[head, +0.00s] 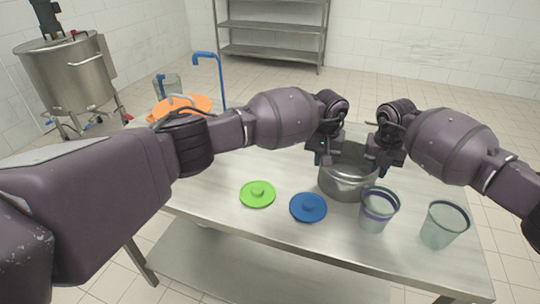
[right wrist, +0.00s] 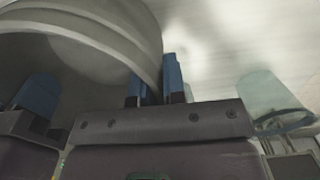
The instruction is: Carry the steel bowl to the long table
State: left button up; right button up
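The steel bowl (head: 347,184) is a deep, round metal vessel on the steel table (head: 215,215). Its pale curved wall and rim also fill the upper left of the right wrist view (right wrist: 95,40). My left gripper (head: 322,157) is at the bowl's left rim; its fingertips are small and partly hidden, so its opening is unclear. My right gripper (head: 388,158) is at the bowl's right rim. In the right wrist view its two blue fingers (right wrist: 155,88) are close together with the bowl's edge between them. The long table cannot be told apart from other furniture here.
A green lid (head: 257,194) and a blue lid (head: 308,207) lie in front of the bowl. Two clear cups (head: 378,212) (head: 443,226) stand at the right. An orange lid (head: 183,106) is at the back left. A steel tank (head: 72,75) and a shelf (head: 270,25) stand behind.

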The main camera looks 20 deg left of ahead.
pick_arm(q)
jog(key=shift+o, duration=1.2)
jog(key=shift+r, duration=0.15)
pick_arm(e)
jog(key=shift+o, duration=1.2)
jog(key=shift+r, duration=0.15)
pick_arm(q)
jog(key=shift+o, duration=0.5)
jog(key=shift+s+r, duration=0.1)
pick_arm(e)
jog(key=shift+o, duration=0.5)
pick_arm(q)
jog(key=shift+d+r, duration=0.1)
jog(key=shift+r, duration=0.15)
pick_arm(e)
jog(key=shift+a, duration=0.1)
pick_arm(q)
jog(key=r, duration=1.1)
jog(key=shift+s+r, duration=0.2)
jog(key=shift+s, duration=0.1)
pick_arm(e)
jog(key=shift+r, duration=0.1)
notch_tip(320, 180, up, 12)
jog(key=shift+s, duration=0.35)
pick_arm(q)
jog(key=shift+s, duration=0.1)
pick_arm(e)
jog(key=shift+s, duration=0.1)
